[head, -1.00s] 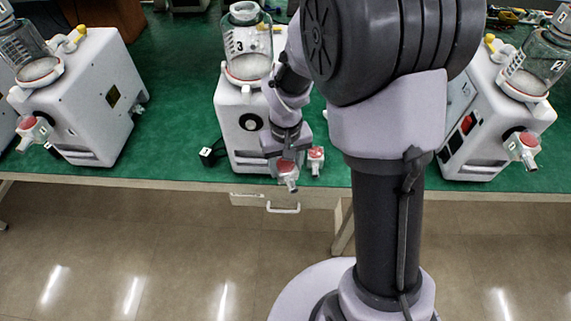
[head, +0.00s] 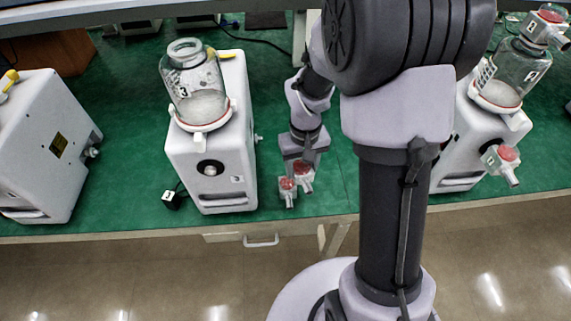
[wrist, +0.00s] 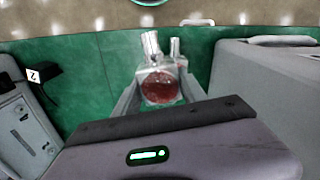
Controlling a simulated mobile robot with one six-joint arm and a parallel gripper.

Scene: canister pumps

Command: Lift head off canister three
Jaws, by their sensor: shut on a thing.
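Canister three (head: 202,95) is a clear jar marked 3, tilted on its white pump body (head: 212,165); its neck (head: 186,49) is open with no head on it. My gripper (head: 303,168) is right of that body, near the table's front. It is shut on a red-domed pump head (head: 305,180), which shows between the fingers in the wrist view (wrist: 162,88). A second red-topped head (head: 287,188) is close beside it, in the wrist view just beyond the held one (wrist: 181,62). I cannot tell whether the held head touches the table.
A white pump body (head: 45,150) stands at left. Another pump with a canister (head: 515,70) and a red-topped head (head: 548,22) stands at right behind my arm. A small black block (head: 172,200) lies by pump three's front corner. Green table (head: 125,120) shows between the left pumps.

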